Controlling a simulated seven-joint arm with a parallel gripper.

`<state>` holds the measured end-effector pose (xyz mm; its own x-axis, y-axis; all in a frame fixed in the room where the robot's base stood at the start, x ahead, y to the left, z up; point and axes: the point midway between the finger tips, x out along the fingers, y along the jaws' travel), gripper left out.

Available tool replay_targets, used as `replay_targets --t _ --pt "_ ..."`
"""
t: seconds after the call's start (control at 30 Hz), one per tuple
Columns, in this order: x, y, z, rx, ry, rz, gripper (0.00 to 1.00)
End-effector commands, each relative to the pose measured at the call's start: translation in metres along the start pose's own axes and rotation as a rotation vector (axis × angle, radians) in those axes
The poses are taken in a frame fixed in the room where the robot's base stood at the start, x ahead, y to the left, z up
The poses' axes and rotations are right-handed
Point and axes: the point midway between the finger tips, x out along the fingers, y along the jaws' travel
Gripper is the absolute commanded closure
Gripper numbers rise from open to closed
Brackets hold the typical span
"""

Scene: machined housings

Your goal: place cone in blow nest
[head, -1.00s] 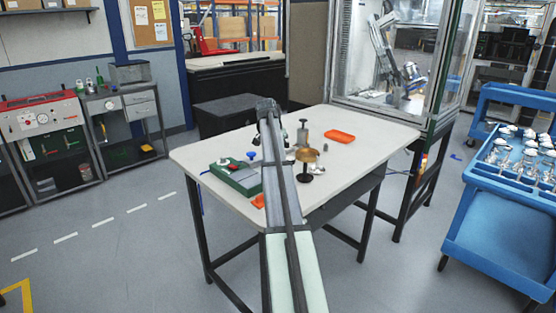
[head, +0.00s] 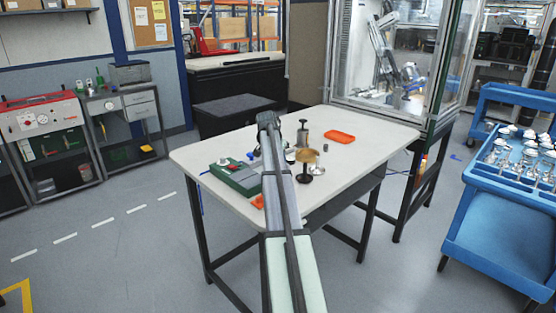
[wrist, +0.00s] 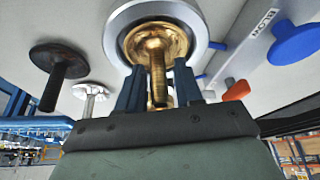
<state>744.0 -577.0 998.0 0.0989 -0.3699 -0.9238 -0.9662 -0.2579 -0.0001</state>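The brass cone (wrist: 157,42) has a round flared end and a threaded stem. In the wrist view, which is upside down, its stem stands between the two dark fingers of my gripper (wrist: 159,78), which look closed on it. The flared end lies over the middle of a silver ring nest (wrist: 112,35). I cannot tell whether the cone touches the nest. A plate (wrist: 262,27) labelled BLOW lies beside the ring, close to a blue knob (wrist: 296,43). In the head view my arm hides the cone and the nest.
A black disc with a post (wrist: 60,55) and a silver piece (wrist: 90,92) stand beside the nest. The table's back right is clear.

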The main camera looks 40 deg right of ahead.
Motion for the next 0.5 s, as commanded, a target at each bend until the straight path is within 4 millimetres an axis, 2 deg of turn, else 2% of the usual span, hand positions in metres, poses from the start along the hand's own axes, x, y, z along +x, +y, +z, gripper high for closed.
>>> replay_targets --t 0.1,0.37,0.5 --pt "0.0 0.0 0.0 0.0 0.0 0.0 0.54" --pt "-0.001 0.0 -0.001 0.0 0.0 0.0 0.54" --pt "-0.011 0.0 -0.001 0.0 0.0 0.0 0.54"
